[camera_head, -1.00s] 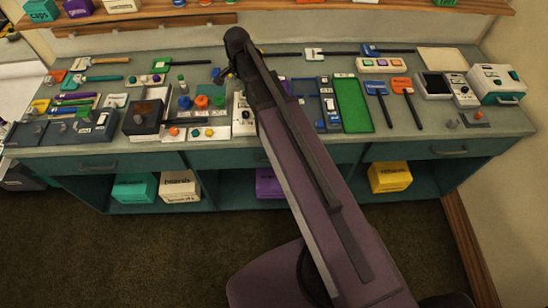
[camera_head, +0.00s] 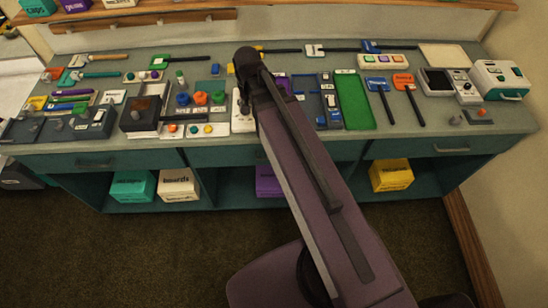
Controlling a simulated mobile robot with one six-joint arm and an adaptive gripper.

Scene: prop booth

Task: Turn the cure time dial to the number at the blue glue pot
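A small blue pot-like piece (camera_head: 183,100) stands on the bench left of my arm, in a row with an orange one (camera_head: 200,98) and a green one (camera_head: 218,97). Any number by it is too small to read. A white panel (camera_head: 243,122) with dark marks stands right of the row and is partly covered by my arm. I cannot tell whether it bears the cure time dial, and no dial setting is readable. My arm reaches over the bench from the front. My gripper is hidden behind the end of the arm.
The grey bench (camera_head: 300,62) is crowded with tools and small devices. A dark box (camera_head: 140,117) stands left of the pots. A green mat (camera_head: 354,100) and a white device (camera_head: 498,80) are on the right. A shelf runs along the back.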

